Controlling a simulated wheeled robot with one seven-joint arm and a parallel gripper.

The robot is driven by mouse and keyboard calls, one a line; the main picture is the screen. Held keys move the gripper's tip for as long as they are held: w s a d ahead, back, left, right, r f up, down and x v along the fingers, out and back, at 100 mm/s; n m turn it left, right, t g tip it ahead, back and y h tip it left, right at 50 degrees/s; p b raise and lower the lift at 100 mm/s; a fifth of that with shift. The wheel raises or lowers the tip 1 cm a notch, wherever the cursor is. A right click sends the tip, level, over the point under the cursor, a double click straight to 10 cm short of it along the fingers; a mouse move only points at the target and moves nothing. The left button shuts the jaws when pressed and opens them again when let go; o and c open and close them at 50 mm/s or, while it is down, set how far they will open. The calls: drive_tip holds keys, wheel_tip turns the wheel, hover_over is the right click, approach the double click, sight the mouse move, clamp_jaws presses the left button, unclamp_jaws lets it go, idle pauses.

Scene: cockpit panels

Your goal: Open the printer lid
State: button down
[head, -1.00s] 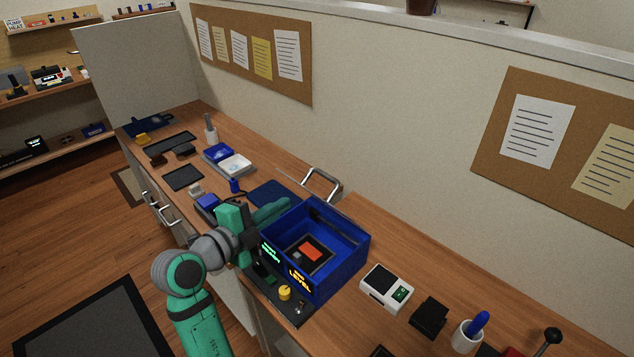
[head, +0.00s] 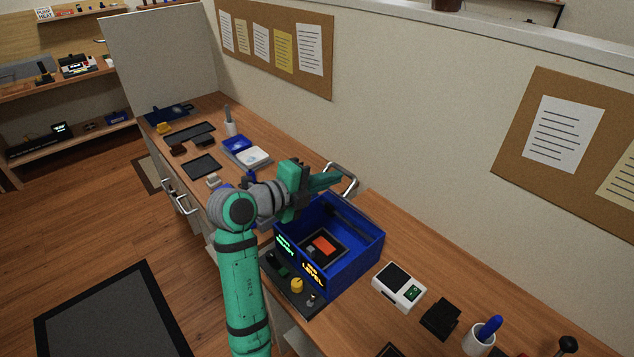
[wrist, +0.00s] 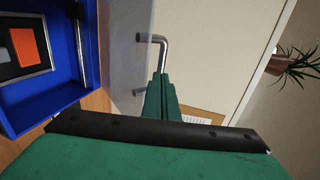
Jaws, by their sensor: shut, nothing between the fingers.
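The printer is a blue box (head: 366,250) on the desk, with its inside exposed and an orange block in it; its inside also shows at the left of the wrist view (wrist: 40,98). A metal handle (head: 349,175) stands behind the box. In the wrist view the handle (wrist: 160,40) sits on a faint see-through panel that looks like the raised lid (wrist: 122,65). My gripper (head: 332,179) is shut and empty, above the box's back left side. Its closed fingers (wrist: 160,85) are close to the handle; I cannot tell whether they touch it.
A control strip with a yellow knob (head: 296,286) lies in front of the printer. A white device (head: 399,287), a black block (head: 440,319) and a cup with a blue item (head: 479,339) stand to the right. The partition wall (head: 440,120) rises close behind.

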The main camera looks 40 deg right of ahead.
drive_tip(key=shift+w+d+f, duration=0.1)
drive_tip(key=shift+d+f, duration=0.1)
drive_tip(key=shift+d, duration=0.5)
drive_tip(key=shift+w, duration=0.1)
